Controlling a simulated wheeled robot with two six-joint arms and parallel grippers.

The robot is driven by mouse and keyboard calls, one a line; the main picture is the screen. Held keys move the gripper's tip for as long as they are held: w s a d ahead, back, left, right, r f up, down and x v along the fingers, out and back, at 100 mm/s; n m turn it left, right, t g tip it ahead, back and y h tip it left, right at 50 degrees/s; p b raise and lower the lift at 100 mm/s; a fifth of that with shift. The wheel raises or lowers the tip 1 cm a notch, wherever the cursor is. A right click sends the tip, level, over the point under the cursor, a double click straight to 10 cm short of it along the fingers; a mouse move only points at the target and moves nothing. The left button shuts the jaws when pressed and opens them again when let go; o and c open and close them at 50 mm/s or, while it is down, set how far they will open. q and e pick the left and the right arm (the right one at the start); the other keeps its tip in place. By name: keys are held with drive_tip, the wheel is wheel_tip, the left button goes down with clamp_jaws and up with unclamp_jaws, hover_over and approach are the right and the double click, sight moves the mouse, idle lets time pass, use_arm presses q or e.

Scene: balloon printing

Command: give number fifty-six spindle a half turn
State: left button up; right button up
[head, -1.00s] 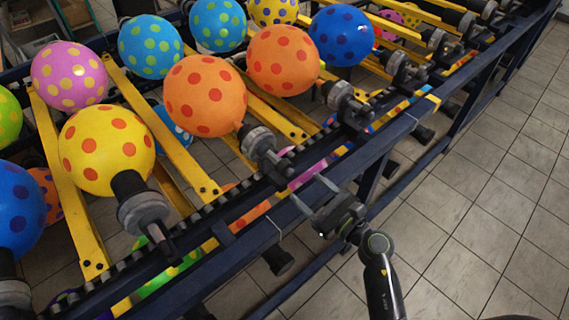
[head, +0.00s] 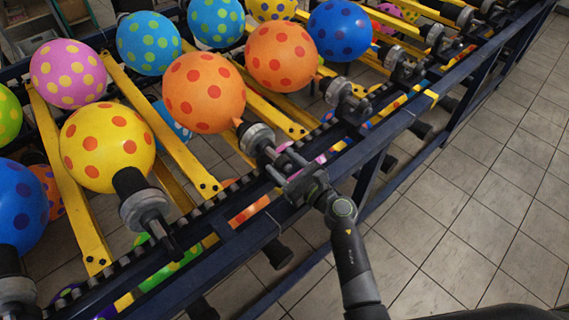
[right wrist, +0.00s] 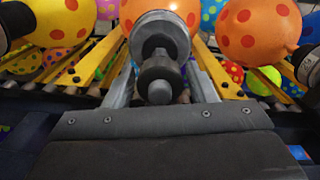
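A spindle (head: 257,140) with a grey collar and dark shaft holds an orange balloon with red-orange dots (head: 204,92). My right gripper (head: 281,160) is at the outer end of this spindle. In the right wrist view the spindle (right wrist: 159,75) points toward the camera, its knob between the two fingers of my gripper (right wrist: 163,82). The fingers are open, one on each side, with gaps visible. My left gripper is not in view.
A neighbouring spindle (head: 146,212) with a yellow balloon (head: 107,148) is to the left. Another spindle (head: 345,96) with an orange balloon (head: 281,56) is to the right. A dark blue rail (head: 400,122) runs along the front. Tiled floor (head: 480,200) is clear at right.

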drive_tip(key=c, duration=0.7)
drive_tip(key=shift+m, duration=0.3)
drive_tip(key=m+p, duration=0.2)
drive_tip(key=shift+m, duration=0.3)
drive_tip(key=shift+m+p, duration=0.75)
drive_tip(key=shift+m, duration=0.95)
drive_tip(key=o, duration=1)
